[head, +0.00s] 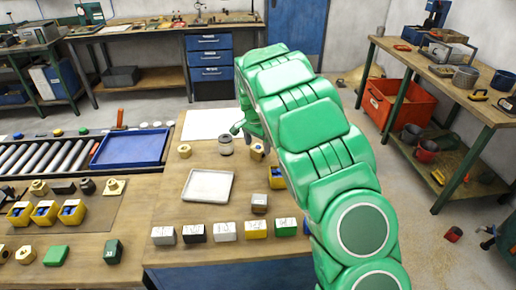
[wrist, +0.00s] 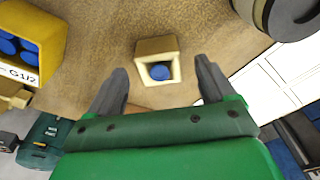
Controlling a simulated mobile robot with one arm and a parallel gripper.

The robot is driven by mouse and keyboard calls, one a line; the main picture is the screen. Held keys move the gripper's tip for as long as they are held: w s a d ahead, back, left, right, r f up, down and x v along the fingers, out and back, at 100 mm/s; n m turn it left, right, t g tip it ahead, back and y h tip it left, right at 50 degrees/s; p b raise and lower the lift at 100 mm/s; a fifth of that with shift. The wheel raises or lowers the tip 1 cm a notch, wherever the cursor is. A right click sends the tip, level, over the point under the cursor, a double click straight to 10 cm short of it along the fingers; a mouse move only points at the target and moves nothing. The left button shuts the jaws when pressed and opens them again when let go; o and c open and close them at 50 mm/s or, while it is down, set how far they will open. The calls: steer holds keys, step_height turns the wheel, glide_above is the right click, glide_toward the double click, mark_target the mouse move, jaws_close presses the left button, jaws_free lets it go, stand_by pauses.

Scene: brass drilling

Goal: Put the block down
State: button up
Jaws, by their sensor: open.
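A tan, brass-coloured block (wrist: 157,49) with a blue-filled hole in its face rests on the wooden bench top in the wrist view. It also shows beside my arm in the head view (head: 257,152). My gripper (wrist: 161,66) is open, with its two dark fingers apart on either side of the block. A gap shows between the block and each finger. In the head view my green arm covers most of the gripper.
A grey round part (head: 225,145) stands close to the block, with a white sheet (head: 210,124) behind. A yellow bin (head: 277,177) holding blue pieces is on the other side. A pale tray (head: 208,186) and several labelled blocks lie nearer. A blue tray (head: 130,148) is left.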

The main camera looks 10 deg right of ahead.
mark_target(256, 149)
step_height(256, 149, up, 10)
steer(key=shift+s+a+f, duration=0.25)
steer(key=shift+s+a, duration=0.15)
